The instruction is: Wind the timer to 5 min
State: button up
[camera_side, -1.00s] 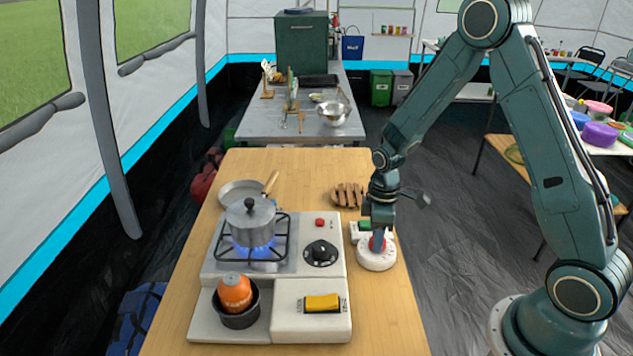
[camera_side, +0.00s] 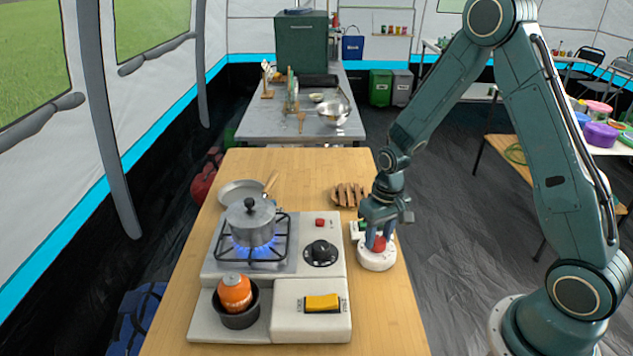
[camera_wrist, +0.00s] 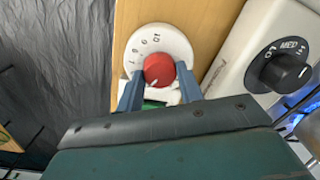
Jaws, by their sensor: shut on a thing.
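The timer (camera_side: 377,262) is a round white dial with a red knob (camera_side: 379,244), standing on the wooden table right of the stove. In the wrist view the timer's white face (camera_wrist: 137,44) shows printed numbers around the red knob (camera_wrist: 158,70). My gripper (camera_side: 378,236) points down over the timer and is shut on the knob, one blue finger on each side; it shows in the wrist view too (camera_wrist: 160,82). A white pointer mark shows on the knob's near side. The gripper hides part of the dial's near side.
The stove (camera_side: 282,270) stands left of the timer, with a pot (camera_side: 251,224) over a blue flame and a black knob (camera_side: 320,253). A green and white object (camera_side: 357,229) lies just behind the timer. A wooden rack (camera_side: 347,194) stands farther back.

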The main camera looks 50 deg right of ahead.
aim_at(381, 238)
jog(key=shift+r+m, duration=0.1)
jog(key=shift+m, duration=0.8)
jog(key=o, duration=1)
jog(key=r, duration=1.3)
jog(key=shift+s+d+r, duration=0.15)
jog(key=shift+d+r, duration=0.2)
jog(key=shift+d, duration=0.05)
